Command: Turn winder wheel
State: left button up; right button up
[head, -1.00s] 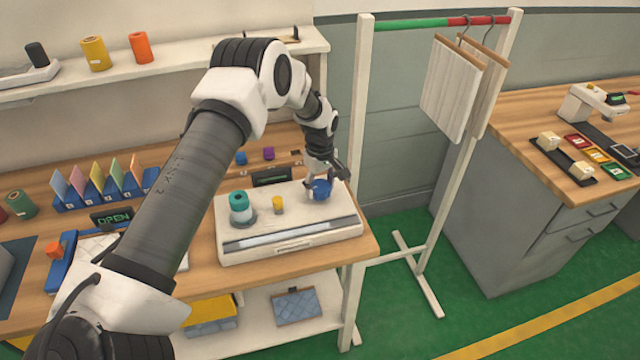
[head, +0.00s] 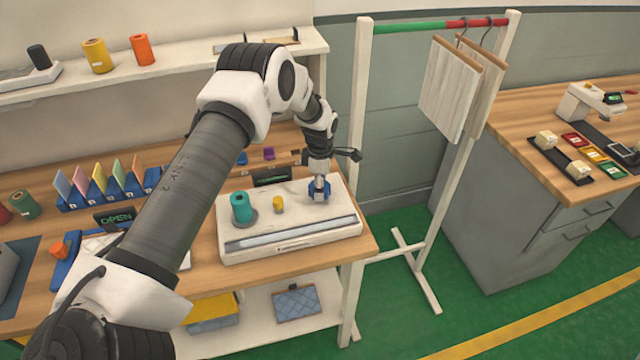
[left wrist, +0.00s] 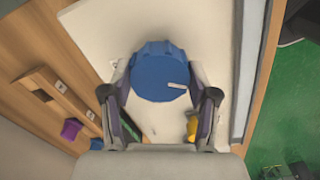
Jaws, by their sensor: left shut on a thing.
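The blue winder wheel (head: 319,187) sits on the right part of the white winder base (head: 290,250). In the left wrist view the wheel (left wrist: 160,70) is a round blue knob with a pale mark on its right side. My left gripper (head: 319,190) points down over the wheel and is shut on it. The left wrist view shows one finger of the gripper (left wrist: 160,88) on each side of the wheel. A teal spool (head: 240,207) and a small yellow peg (head: 278,204) stand on the base left of the wheel. My right gripper is not in view.
A clothes rack (head: 363,120) with hanging cloth panels (head: 452,88) stands right of the table. An OPEN sign (head: 115,217) and a row of coloured cards (head: 98,182) are at the left. A shelf (head: 180,65) holds spools behind my arm.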

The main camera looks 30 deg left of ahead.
pick_arm(q)
jog(key=shift+f+n, duration=0.1)
jog(key=shift+n, duration=0.5)
jog(key=o, duration=1.2)
jog(key=shift+c, duration=0.2)
notch_tip(320, 180, up, 12)
jog(key=shift+w, duration=0.1)
